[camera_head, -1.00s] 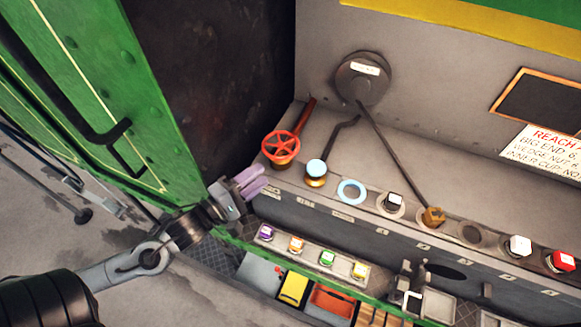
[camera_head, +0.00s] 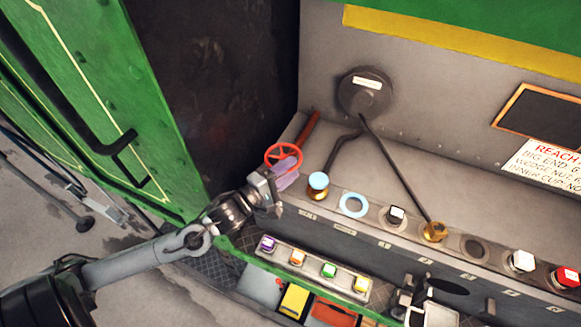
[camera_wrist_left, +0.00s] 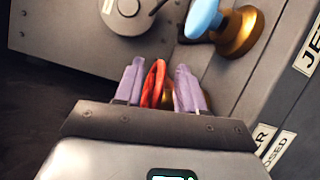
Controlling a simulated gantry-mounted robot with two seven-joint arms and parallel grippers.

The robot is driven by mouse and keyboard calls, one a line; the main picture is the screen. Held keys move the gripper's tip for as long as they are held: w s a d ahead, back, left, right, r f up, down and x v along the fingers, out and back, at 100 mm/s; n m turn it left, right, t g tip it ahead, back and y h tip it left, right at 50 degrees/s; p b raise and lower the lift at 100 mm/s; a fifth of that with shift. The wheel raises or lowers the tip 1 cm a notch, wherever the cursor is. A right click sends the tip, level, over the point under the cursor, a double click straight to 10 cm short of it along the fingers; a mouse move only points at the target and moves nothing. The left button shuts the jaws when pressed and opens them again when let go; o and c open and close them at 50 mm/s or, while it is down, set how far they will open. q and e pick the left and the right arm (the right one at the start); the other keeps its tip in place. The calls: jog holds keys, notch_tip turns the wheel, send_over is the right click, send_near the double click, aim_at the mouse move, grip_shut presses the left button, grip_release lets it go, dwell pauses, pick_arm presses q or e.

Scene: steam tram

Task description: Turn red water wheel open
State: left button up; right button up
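The red water wheel (camera_head: 270,157) is a spoked handwheel on a red pipe at the left end of the grey ledge. My left gripper (camera_head: 287,175) reaches it from the lower left and covers its lower right part. In the left wrist view the red wheel (camera_wrist_left: 153,82) shows nearly edge-on between the two purple fingers of my left gripper (camera_wrist_left: 161,85). The fingers are apart, with a gap visible to the right of the rim. The rim lies close to the left finger; whether they touch cannot be told. My right gripper is not in view.
A blue-topped brass knob (camera_head: 318,181) stands just right of the wheel; it also shows in the wrist view (camera_wrist_left: 204,16). A light blue ring (camera_head: 354,205) and several knobs follow along the ledge. A button strip (camera_head: 313,269) lies below. A green door (camera_head: 90,90) stands at left.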

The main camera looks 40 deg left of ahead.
aim_at(299, 164)
pick_arm(q)
jog(key=shift+w+d, duration=0.1)
jog(key=shift+w, duration=0.4)
grip_shut()
jog(key=shift+y, duration=0.3)
jog(key=n+y, duration=0.1)
jog(key=y, duration=0.1)
jog(key=w+n+y, duration=0.1)
jog(key=n+y+p, duration=0.1)
jog(key=n+y, duration=0.1)
jog(key=shift+w+d+f+g+y, duration=0.1)
jog(key=shift+w+d+g+y, duration=0.15)
jog(key=shift+g+y, duration=0.05)
jog(key=shift+w+a+f+n+g+y, duration=0.1)
jog(key=shift+w+n+g+y, duration=0.2)
jog(key=shift+n+y, duration=0.4)
jog(key=shift+w+d+r+n+g+y, duration=0.15)
jog(key=shift+n+g+y, duration=0.2)
jog(key=shift+y, duration=0.55)
jog(key=shift+w+a+f+n+g+y, duration=0.2)
jog(key=shift+n+g+y, duration=0.15)
jog(key=shift+n+y, duration=0.35)
jog(key=shift+y+b, duration=0.3)
